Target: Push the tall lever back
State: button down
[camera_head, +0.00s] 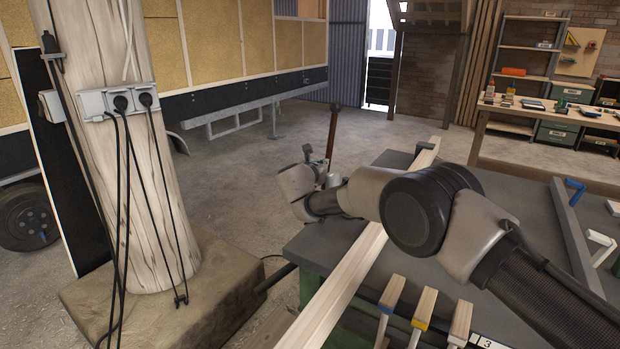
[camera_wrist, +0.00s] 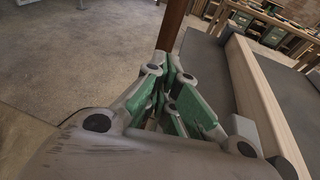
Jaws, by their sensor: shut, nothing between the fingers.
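The tall lever (camera_head: 332,132) is a thin, reddish-brown upright bar beside the far left edge of the workbench. In the head view it stands nearly upright, and its lower part is hidden behind my arm. In the wrist view the lever (camera_wrist: 172,28) rises at the top, straight beyond my fingertips. My gripper (camera_wrist: 172,68) has green-sided fingers that are closed together and empty. The fingertips overlap the lever in the picture; I cannot tell whether they touch it. In the head view my gripper (camera_head: 309,153) is small and partly hidden by my wrist, just left of the lever.
The dark workbench (camera_head: 320,240) carries a long wooden beam (camera_head: 345,275) along its left side. Several clamps with wooden handles (camera_head: 424,308) stand at its front. A wooden post (camera_head: 150,210) with sockets and cables stands left. The concrete floor (camera_head: 235,190) between is open.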

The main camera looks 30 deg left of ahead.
jog(key=f+v, duration=0.1)
jog(key=v, duration=1)
jog(key=shift+s+a+r, duration=0.15)
jog(key=shift+s+a, duration=0.05)
jog(key=shift+s, duration=0.25)
